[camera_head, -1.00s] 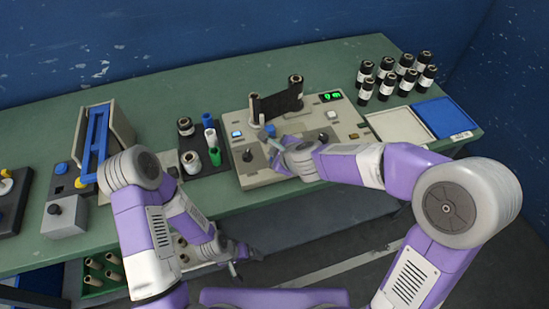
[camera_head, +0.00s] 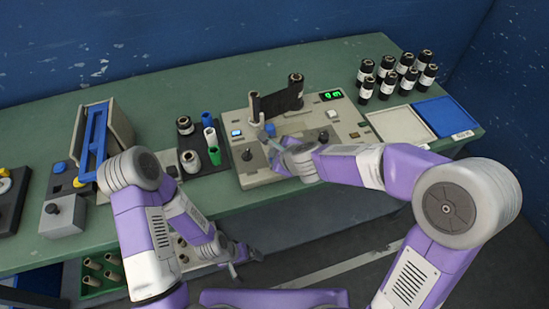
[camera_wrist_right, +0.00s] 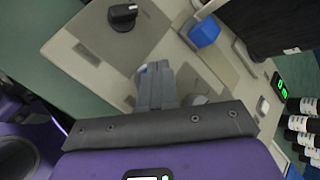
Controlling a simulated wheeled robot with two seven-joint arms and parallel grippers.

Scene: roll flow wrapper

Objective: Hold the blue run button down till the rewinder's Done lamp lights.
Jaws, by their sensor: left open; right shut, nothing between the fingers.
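The rewinder (camera_head: 290,178) is a beige machine on the green bench, with black film (camera_head: 275,104) strung between its posts. Its blue button (camera_head: 270,130) stands on the top panel; in the right wrist view the blue block (camera_wrist_right: 204,32) is up and right of my fingertips. My right gripper (camera_head: 268,144) is shut and empty over the panel, close to the button. In the right wrist view its fingers (camera_wrist_right: 154,80) appear apart from the blue block. A green-lit display (camera_head: 331,96) shows at the back right. I cannot pick out the Done lamp. My left gripper (camera_head: 240,262) is open, low beside the bench front.
A dark knob (camera_wrist_right: 123,14) sits on the panel near my right fingers. A dark tray (camera_head: 200,160) with spools stands left of the rewinder. Several black rolls (camera_head: 388,78), a white tray (camera_head: 398,126) and a blue tray (camera_head: 445,117) are at the right.

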